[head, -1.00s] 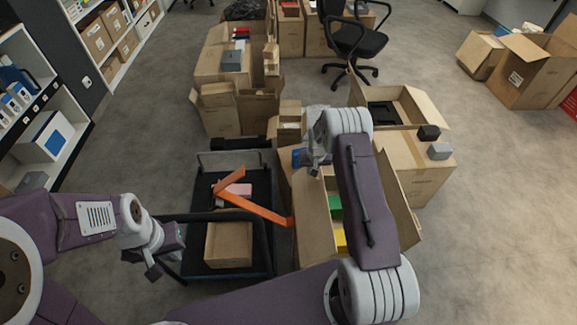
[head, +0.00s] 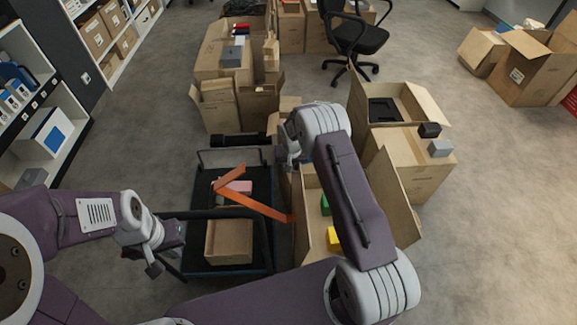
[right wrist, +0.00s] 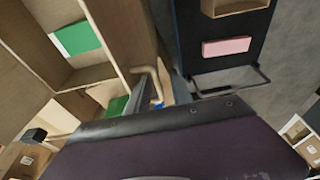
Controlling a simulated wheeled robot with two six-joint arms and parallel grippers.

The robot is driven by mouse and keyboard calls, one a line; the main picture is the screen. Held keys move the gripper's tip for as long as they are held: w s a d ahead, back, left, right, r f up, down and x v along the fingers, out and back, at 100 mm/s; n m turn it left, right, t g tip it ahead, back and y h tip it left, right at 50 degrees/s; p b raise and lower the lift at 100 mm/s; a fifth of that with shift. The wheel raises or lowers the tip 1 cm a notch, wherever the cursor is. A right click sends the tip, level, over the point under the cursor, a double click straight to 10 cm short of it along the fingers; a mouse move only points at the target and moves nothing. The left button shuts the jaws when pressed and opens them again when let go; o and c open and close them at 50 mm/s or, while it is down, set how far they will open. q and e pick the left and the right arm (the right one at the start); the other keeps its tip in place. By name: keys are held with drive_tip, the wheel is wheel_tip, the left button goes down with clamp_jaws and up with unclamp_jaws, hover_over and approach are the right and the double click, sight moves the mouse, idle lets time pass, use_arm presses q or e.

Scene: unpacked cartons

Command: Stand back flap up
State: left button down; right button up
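The open tan carton (head: 312,250) stands right of the cart, under my right arm. Green (head: 325,205) and yellow (head: 334,238) items lie inside, and a side flap (head: 397,195) slants up on its right. My right gripper (head: 290,158) is at the carton's far left end, mostly behind my wrist. That end and its back flap are largely hidden. In the right wrist view a thin tan edge (right wrist: 154,78) is close to the gripper; I cannot tell whether it is gripped. My left gripper (head: 165,260) appears open and empty, by the cart's left rail.
The black cart (head: 199,215) carries a small open box (head: 229,243), a pink block (head: 240,187) and an orange strip (head: 256,206) reaching toward the carton. Another carton (head: 410,180) with dark and grey blocks stands at right.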

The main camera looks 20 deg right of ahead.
drive_tip(key=shift+r, duration=0.1)
wheel_tip(320, 180, up, 8)
drive_tip(key=p, duration=0.6)
